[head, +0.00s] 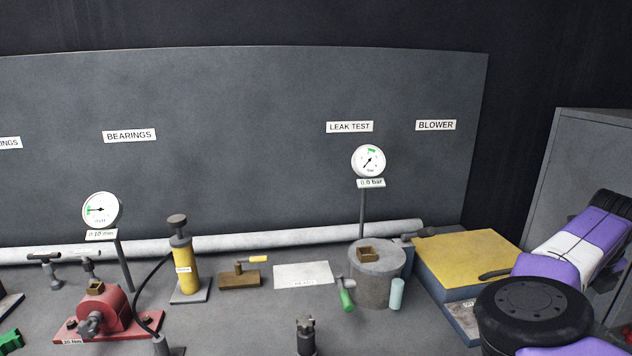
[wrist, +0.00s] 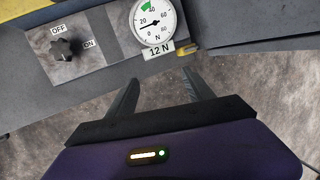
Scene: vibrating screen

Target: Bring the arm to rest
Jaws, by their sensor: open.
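My arm, purple and white with a black joint, shows at the right of the head view, beside the yellow-topped box (head: 468,258). My gripper is outside the head view. In the wrist view my gripper (wrist: 162,92) shows two dark fingers set apart with nothing between them. Beyond the fingertips are a grey panel with a black OFF/ON knob (wrist: 62,48) and a round dial gauge (wrist: 154,22) marked 12 N. The fingers appear apart from both.
The bench holds a red bearing unit (head: 100,310), a yellow pump (head: 185,265), a grey cylinder (head: 376,278) with a green-handled crank and a leak-test gauge (head: 368,161). A grey cabinet (head: 590,160) stands at right. Mottled grey floor (wrist: 270,95) shows below the panel.

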